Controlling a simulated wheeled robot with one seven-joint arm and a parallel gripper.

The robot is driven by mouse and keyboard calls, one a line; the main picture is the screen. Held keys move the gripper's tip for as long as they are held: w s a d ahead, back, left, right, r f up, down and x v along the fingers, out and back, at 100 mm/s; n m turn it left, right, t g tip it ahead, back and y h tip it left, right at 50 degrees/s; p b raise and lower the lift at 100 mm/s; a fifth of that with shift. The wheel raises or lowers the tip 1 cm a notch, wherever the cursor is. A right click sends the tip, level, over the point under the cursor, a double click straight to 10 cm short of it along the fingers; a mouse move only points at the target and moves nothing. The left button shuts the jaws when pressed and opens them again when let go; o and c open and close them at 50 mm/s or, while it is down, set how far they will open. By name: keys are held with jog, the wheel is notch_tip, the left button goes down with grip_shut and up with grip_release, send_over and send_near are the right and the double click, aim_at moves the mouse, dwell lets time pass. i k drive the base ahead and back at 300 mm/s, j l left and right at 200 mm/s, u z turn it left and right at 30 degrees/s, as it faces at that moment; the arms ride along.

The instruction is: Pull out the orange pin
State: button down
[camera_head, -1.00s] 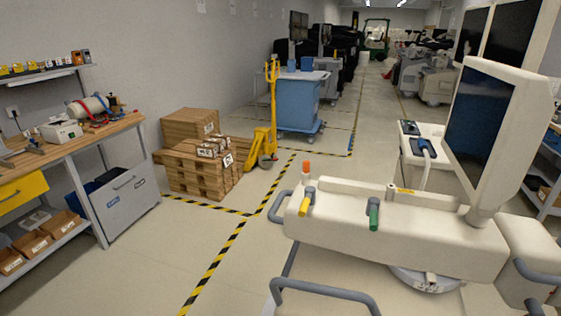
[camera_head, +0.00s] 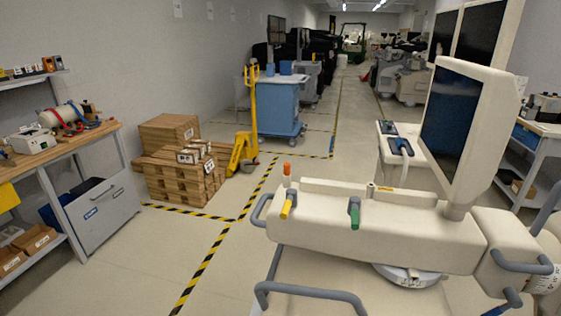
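The orange pin (camera_head: 287,169) stands upright at the left end of the long white cart top (camera_head: 375,226). A yellow pin (camera_head: 286,209) sits just below it on the front side, and a green pin (camera_head: 354,216) is further right. How deep the orange pin sits cannot be told. My gripper is not in this view.
A grey handle (camera_head: 262,210) is at the cart's left end and a lower grey rail (camera_head: 310,292) in front. A screen (camera_head: 449,122) rises from the cart's right side. A workbench (camera_head: 75,146), stacked wooden crates (camera_head: 180,165) and a yellow pallet jack (camera_head: 251,120) stand left. Floor between is clear.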

aim_at(286, 171)
jog(key=i+j+u, duration=0.15)
jog(key=j+u, duration=0.15)
jog(key=j, duration=0.2)
jog(key=i+j+u, duration=0.3)
jog(key=j, duration=0.2)
jog(key=i+j+u, duration=0.15)
jog(key=j+u, duration=0.15)
jog(key=j, duration=0.15)
jog(key=i+j+u, duration=0.4)
jog(key=i+j, duration=0.15)
jog(key=i+j+u, duration=0.15)
jog(key=i, duration=0.3)
jog(key=i+z, duration=0.5)
jog(key=i+j+z, duration=0.15)
jog(key=i+z, duration=0.2)
jog(key=z, duration=0.15)
jog(key=i+z, duration=0.65)
jog(key=z, duration=0.15)
jog(key=i+j+z, duration=0.15)
jog(key=z, duration=0.25)
jog(key=i+j+z, duration=0.6)
jog(key=z, duration=0.2)
jog(key=i+j+z, duration=0.25)
jog(key=j+z, duration=0.2)
jog(key=j, duration=0.15)
jog(key=i+j+z, duration=0.25)
jog(key=j, duration=0.15)
jog(key=j+z, duration=0.2)
jog(key=j, duration=0.15)
